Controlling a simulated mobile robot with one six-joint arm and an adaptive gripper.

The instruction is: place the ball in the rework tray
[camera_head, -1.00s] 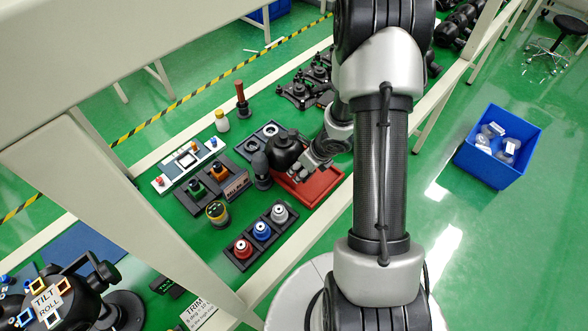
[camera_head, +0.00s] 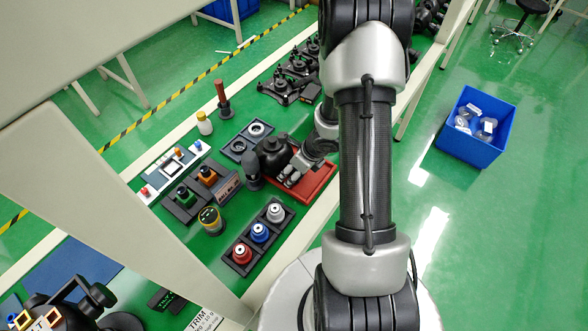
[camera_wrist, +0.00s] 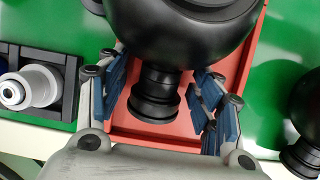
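The ball (camera_head: 273,150) is black and round with a stepped neck. In the head view it stands at the far left end of the red rework tray (camera_head: 318,190). In the wrist view the ball (camera_wrist: 185,35) fills the top middle, its neck pointing toward my gripper over the red tray floor (camera_wrist: 190,135). My gripper (camera_head: 285,176) is at the tray. In the wrist view its blue-padded fingers (camera_wrist: 160,95) stand on both sides of the neck, with red gaps showing between pads and neck. The ball's underside is hidden, so I cannot tell if it rests fully on the tray.
A smaller black piece (camera_head: 252,172) stands just left of the tray. A rack (camera_head: 240,265) with red, blue and silver knobs is in front. A dark two-ring holder (camera_head: 237,150) lies behind. A blue bin (camera_head: 470,150) is on the floor at right.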

